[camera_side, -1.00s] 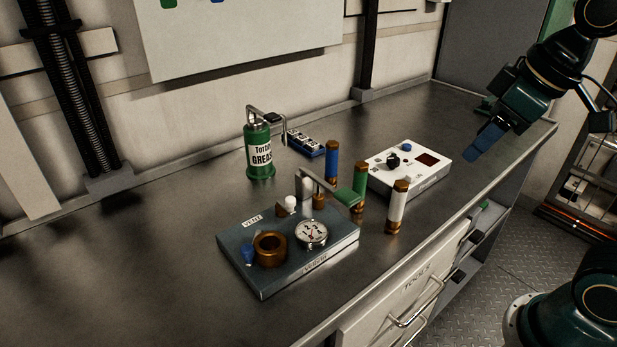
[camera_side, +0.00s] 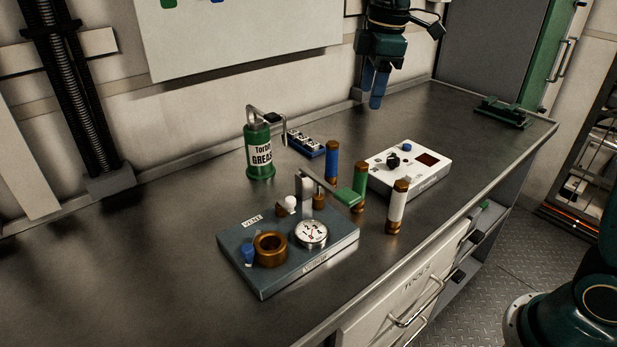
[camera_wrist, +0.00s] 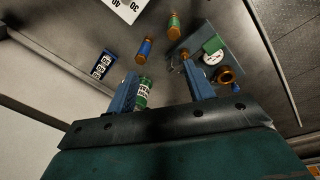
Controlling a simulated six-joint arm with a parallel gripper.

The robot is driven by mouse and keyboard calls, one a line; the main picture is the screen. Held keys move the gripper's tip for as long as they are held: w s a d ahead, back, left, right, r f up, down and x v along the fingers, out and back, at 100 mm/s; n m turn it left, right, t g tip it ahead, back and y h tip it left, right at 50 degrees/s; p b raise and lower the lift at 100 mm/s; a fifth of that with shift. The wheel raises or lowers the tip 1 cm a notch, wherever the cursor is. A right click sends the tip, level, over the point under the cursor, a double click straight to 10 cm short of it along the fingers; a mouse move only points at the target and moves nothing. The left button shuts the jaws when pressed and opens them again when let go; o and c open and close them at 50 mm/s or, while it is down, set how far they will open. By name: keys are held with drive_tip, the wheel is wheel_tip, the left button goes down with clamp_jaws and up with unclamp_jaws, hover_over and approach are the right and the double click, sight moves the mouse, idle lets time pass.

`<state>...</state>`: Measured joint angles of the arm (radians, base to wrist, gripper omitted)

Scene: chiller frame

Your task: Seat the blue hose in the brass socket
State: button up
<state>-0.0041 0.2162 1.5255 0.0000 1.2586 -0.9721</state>
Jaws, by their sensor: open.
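The blue hose (camera_side: 332,163) stands upright on the bench, with brass ends, behind the green hose. It also shows in the wrist view (camera_wrist: 145,48), ahead of my fingers. The brass socket (camera_side: 270,248) is a thick ring on the grey-blue plate (camera_side: 303,275) at the front left. The socket is at the right in the wrist view (camera_wrist: 226,75). My gripper (camera_side: 376,92) is raised above the back of the bench, behind and to the right of the blue hose. Its blue fingers (camera_wrist: 160,93) are apart with nothing held between them.
A green hose (camera_side: 359,184) and a white hose (camera_side: 397,208) stand close to the blue one. The plate carries a gauge (camera_side: 311,232) and a green-handled lever (camera_side: 346,196). A grease can (camera_side: 259,152) and a white control box (camera_side: 409,170) stand nearby. The bench's left is clear.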

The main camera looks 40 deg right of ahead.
sight(332, 157)
drive_tip(key=w+f+n, duration=0.1)
drive_tip(key=w+f, duration=0.1)
drive_tip(key=w, duration=0.1)
drive_tip(key=w+f+n+g, duration=0.1)
drive_tip(key=w+f+n, duration=0.1)
drive_tip(key=w, duration=0.1)
drive_tip(key=w+f+n, duration=0.1)
drive_tip(key=w+f, duration=0.1)
drive_tip(key=w, duration=0.1)
drive_tip(key=shift+w+f+n+g, duration=0.3)
drive_tip(key=shift+w+f, duration=0.05)
drive_tip(key=shift+f, duration=0.05)
drive_tip(key=shift+f, duration=0.1)
drive_tip(key=shift+f, duration=4.2)
drive_tip(key=shift+f, duration=2.6)
clamp_jaws()
